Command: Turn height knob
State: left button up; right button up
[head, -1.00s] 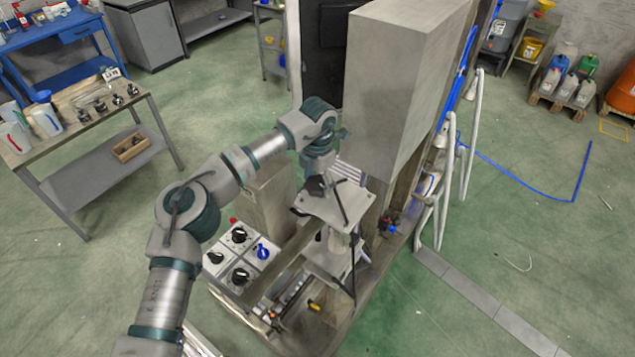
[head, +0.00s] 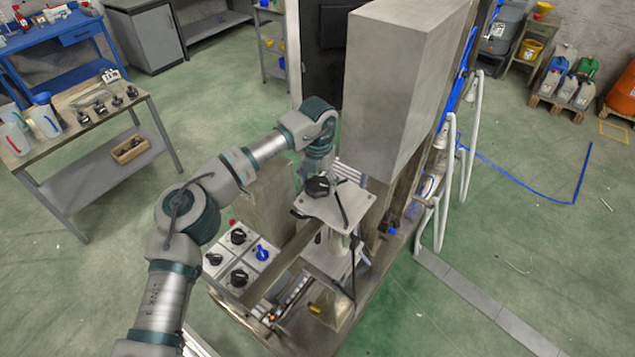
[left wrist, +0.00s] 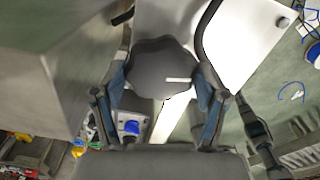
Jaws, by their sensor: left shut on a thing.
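The black lobed height knob (head: 318,186) sits on top of the light metal plate (head: 345,208) of the machine. In the left wrist view the knob (left wrist: 150,65) fills the space between my fingers and carries a short white mark. My left gripper (left wrist: 163,88) is shut on the knob, one finger at each side. In the head view my left wrist is just behind the knob, and the fingers are mostly hidden. My right gripper is not in view.
A control panel (head: 252,263) with black knobs and a blue knob stands left of the plate. A tall grey metal block (head: 385,100) rises close behind on the right. A black lever (head: 342,205) lies across the plate. White tube rails (head: 445,185) stand further right.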

aim_at(319, 182)
pick_arm(q)
jog(key=shift+w+r, duration=0.1)
jog(key=shift+r, duration=0.05)
jog(key=o, duration=1.1)
jog(key=shift+c, duration=0.2)
jog(key=shift+o, duration=0.5)
jog(key=shift+w+d, duration=0.15)
notch_tip(319, 182, up, 12)
jog(key=shift+d+f, duration=0.15)
jog(key=shift+f, duration=0.05)
